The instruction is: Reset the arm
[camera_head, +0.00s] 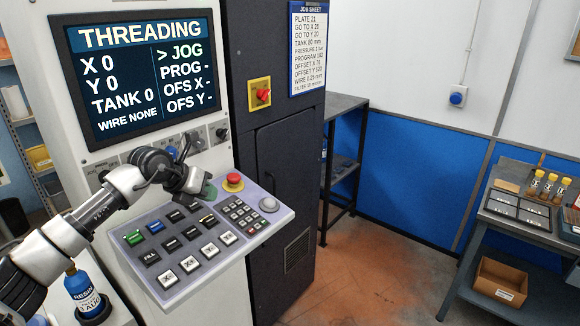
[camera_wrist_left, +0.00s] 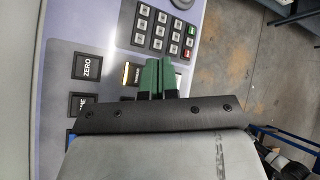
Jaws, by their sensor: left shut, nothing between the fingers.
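My left gripper (camera_head: 205,192) hangs over the upper part of the slanted control panel (camera_head: 165,275) in the head view. In the left wrist view its two green fingertips (camera_wrist_left: 158,77) are together, with nothing between them. They are over the panel near a yellow-edged key (camera_wrist_left: 131,74) and the number keypad (camera_wrist_left: 164,32); I cannot tell whether they touch a key. My left arm (camera_head: 105,205) reaches in from the left edge. The screen (camera_head: 130,70) reads THREADING, X 0, Y 0, TANK 0, WIRE NONE, with the marker at JOG. My right gripper is not in view.
A red stop button (camera_head: 233,180) stands beside the gripper on the panel. A dark cabinet (camera_head: 285,180) with a red switch (camera_head: 262,95) is to the right. A blue-labelled bottle (camera_head: 84,290) stands below my arm. A grey bench (camera_head: 515,225) is far right; the floor between is clear.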

